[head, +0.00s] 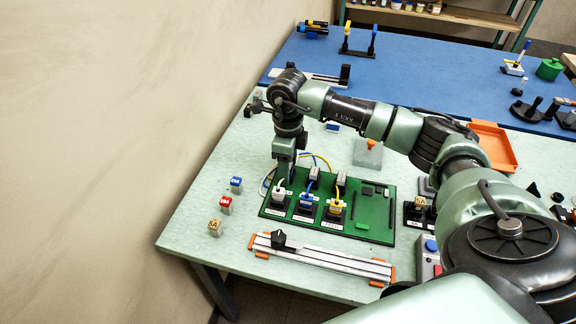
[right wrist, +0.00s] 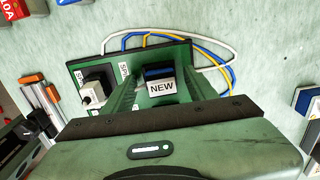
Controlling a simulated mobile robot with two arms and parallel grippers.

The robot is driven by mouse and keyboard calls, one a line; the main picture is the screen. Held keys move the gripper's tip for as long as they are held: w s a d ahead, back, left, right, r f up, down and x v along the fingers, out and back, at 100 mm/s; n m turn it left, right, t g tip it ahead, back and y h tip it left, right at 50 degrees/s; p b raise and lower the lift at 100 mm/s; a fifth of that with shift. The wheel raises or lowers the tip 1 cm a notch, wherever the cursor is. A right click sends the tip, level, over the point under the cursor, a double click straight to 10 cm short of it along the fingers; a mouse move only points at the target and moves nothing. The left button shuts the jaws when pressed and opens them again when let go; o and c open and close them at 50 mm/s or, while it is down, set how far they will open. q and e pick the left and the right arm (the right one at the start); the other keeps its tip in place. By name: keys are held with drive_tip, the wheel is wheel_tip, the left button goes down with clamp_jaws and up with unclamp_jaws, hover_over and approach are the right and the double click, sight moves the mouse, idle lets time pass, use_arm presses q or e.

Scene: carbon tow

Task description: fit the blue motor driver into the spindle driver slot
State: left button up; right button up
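The blue motor driver (right wrist: 160,79) shows in the right wrist view between my right gripper's fingers (right wrist: 162,85), its white NEW label facing the camera. The fingers appear shut on it, and it sits over the spindle channel of the green board (right wrist: 82,67). In the head view my right gripper (head: 284,172) points down at the back left of the green board (head: 374,231) and hides the driver and the spindle driver slot. I cannot tell whether the driver touches the slot. In front of the gripper is a white plug (head: 279,194). My left gripper is not in view.
Blue (head: 306,199) and yellow-marked (head: 335,207) plugs and grey blocks (head: 314,173) stand close to the right. Cables loop behind the board. A rail (head: 325,258) lies in front. Small red (head: 225,203), blue (head: 236,184) and tan (head: 214,227) blocks stand left.

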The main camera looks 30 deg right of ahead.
drive_tip(key=shift+r+b, duration=0.45)
drive_tip(key=shift+r, duration=3.45)
